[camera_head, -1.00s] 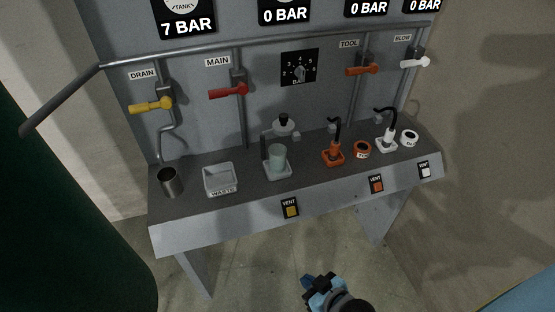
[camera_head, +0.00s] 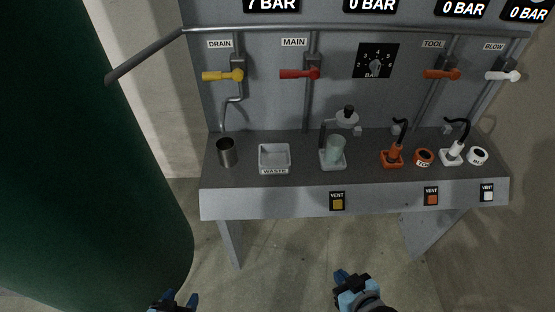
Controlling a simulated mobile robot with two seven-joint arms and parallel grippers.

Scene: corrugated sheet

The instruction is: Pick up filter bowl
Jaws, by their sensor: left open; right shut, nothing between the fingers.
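The filter bowl (camera_head: 336,150) is a pale translucent greenish cup. It stands upright in a light grey holder (camera_head: 332,165) on the dark bench top, with a grey filter head and black knob (camera_head: 347,115) behind and above it. My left gripper (camera_head: 179,298) is at the bottom edge, left of centre, largely cut off by the frame; it is open and empty. My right gripper (camera_head: 343,279) is at the bottom, in front of and below the bench, shut with nothing in it. Both are well apart from the bowl.
A metal cup (camera_head: 226,152) and a white waste tray (camera_head: 274,158) stand left of the bowl. Orange (camera_head: 393,156) and white (camera_head: 453,153) tool fittings with rings stand right. Valve handles and a pipe are on the panel behind. A large dark green tank (camera_head: 90,150) fills the left.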

